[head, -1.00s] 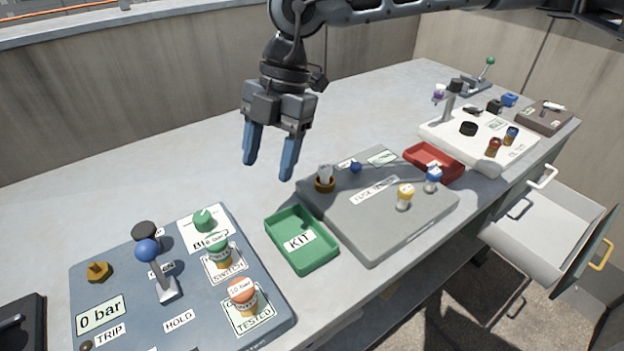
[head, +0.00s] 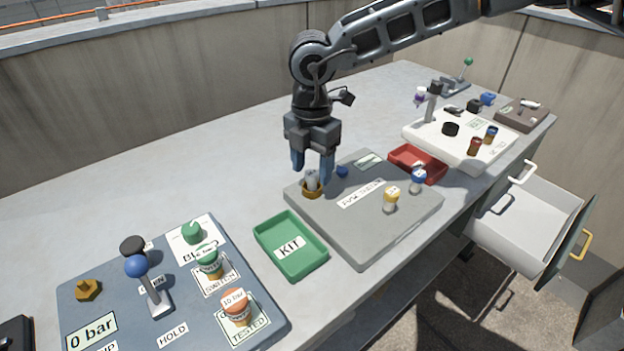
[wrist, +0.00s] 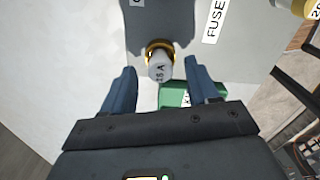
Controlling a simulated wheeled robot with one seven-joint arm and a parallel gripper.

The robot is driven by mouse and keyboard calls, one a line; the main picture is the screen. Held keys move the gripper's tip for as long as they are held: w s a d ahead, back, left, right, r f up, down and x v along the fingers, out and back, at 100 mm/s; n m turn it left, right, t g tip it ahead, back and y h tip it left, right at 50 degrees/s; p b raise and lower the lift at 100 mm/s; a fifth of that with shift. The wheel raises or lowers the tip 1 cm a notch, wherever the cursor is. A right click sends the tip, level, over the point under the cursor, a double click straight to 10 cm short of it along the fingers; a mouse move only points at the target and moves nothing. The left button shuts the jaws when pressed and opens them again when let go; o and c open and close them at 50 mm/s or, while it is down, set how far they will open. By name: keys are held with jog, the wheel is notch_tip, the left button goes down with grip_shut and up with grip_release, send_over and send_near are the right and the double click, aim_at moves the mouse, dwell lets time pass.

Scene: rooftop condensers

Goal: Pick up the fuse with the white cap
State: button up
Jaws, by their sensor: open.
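The white-capped fuse (head: 311,181) stands in a brass socket (head: 311,192) at the far left corner of the grey fuse tester (head: 345,225). In the wrist view, the fuse's pale cap (wrist: 160,68) bears a marking like "15 A", and the brass ring (wrist: 159,46) shows around its base. My gripper (head: 312,173) is open and points down over this fuse. Its blue fingers stand on either side of the cap, with visible gaps in the wrist view. A yellow-capped fuse (head: 391,197) and a blue-capped fuse (head: 418,180) stand at the tester's right side.
A green KIT tray (head: 262,237) lies left of the tester, and a red tray (head: 432,178) lies beyond it. A blue knob (head: 342,172) sits close to my gripper. A lever panel (head: 185,290) fills the front left. An open drawer (head: 520,225) juts out at right.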

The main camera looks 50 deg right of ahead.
jog(key=shift+f, duration=0.3)
jog(key=shift+c, duration=0.2)
grip_shut()
